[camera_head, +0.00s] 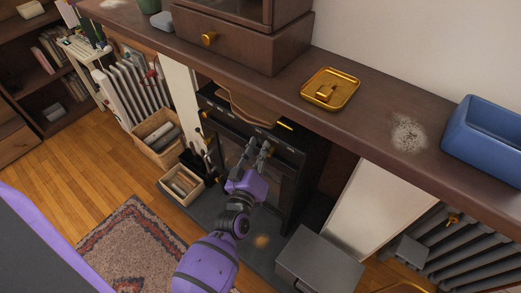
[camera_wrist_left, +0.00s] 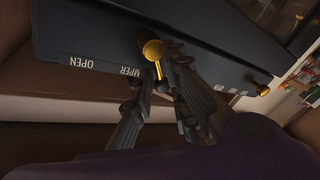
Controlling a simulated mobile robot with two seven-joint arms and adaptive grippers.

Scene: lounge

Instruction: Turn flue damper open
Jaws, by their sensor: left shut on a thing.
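The black stove (camera_head: 262,190) stands in the fireplace under the mantel. The flue damper lever shows in the left wrist view as a brass ball on a thin brass stem (camera_wrist_left: 153,50), on the dark stove front. White lettering there reads "OPEN" (camera_wrist_left: 83,62) to the left and part of "DAMPER" beside the lever. My left gripper (camera_wrist_left: 158,90) is shut on the damper lever, its fingers around the stem below the ball. In the head view my left gripper (camera_head: 264,147) is at the stove's upper front; its fingers partly hide the contact. My right gripper is not in view.
The wooden mantel (camera_head: 375,115) overhangs the stove and carries a brass tray (camera_head: 331,104) and a blue box (camera_head: 490,137). A grey metal box (camera_head: 318,262) stands on the hearth at right. Crates (camera_head: 181,185) and fire tools stand left of the stove.

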